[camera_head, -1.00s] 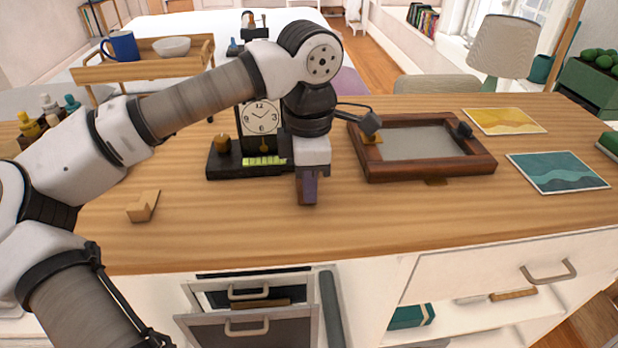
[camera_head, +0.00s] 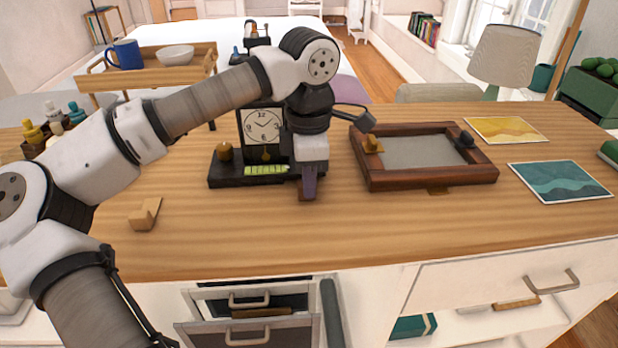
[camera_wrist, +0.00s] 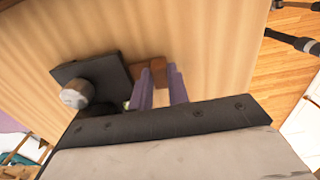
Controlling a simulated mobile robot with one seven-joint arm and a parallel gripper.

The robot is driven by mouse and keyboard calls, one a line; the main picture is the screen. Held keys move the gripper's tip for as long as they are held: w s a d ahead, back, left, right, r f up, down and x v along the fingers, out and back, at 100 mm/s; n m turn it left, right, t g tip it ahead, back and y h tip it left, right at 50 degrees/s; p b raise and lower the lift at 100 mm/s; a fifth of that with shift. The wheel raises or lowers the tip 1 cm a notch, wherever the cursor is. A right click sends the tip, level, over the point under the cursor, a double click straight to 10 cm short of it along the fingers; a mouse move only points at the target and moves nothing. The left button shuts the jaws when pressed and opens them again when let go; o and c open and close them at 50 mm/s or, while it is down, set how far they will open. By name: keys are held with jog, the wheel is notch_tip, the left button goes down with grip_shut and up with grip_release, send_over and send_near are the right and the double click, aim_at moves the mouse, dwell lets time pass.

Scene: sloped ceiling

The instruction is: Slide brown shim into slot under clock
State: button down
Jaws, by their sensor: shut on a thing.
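The black clock (camera_head: 262,125) with a white dial stands upright on a dark base (camera_head: 228,177) in the head view. A green strip shows on the base's front. My gripper (camera_head: 308,188) points down at the base's right front corner. In the wrist view my gripper's purple fingers (camera_wrist: 160,90) are shut on the brown shim (camera_wrist: 176,78), whose end shows past them. The shim sits close beside the dark base, which also shows in the wrist view (camera_wrist: 95,72). I cannot tell whether the shim touches it; the slot is hidden.
A brown framed tray (camera_head: 430,181) lies to the right of the clock, with two prints beyond it. A tan notched block (camera_head: 145,214) lies at the front left. The tabletop in front of the clock is clear. A drawer (camera_head: 250,300) stands open below.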

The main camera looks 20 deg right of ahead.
jog(key=shift+w+d, duration=0.15)
jog(key=shift+w, duration=0.35)
jog(key=shift+w+d, duration=0.15)
jog(key=shift+w, duration=0.35)
jog(key=c, duration=1.3)
grip_release()
jog(key=shift+r, duration=0.1)
jog(key=shift+w+r+p, duration=0.1)
jog(key=shift+r+p, duration=0.05)
jog(key=shift+p, duration=0.15)
jog(key=shift+c, duration=0.2)
jog(key=shift+d+r+p, duration=0.1)
jog(key=shift+r+p, duration=0.4)
jog(key=shift+r, duration=0.1)
jog(key=shift+o, duration=0.3)
notch_tip(320, 180, up, 6)
jog(key=p, duration=0.4)
jog(key=shift+r+p, duration=0.2)
jog(key=shift+p, duration=0.1)
jog(key=shift+s, duration=0.2)
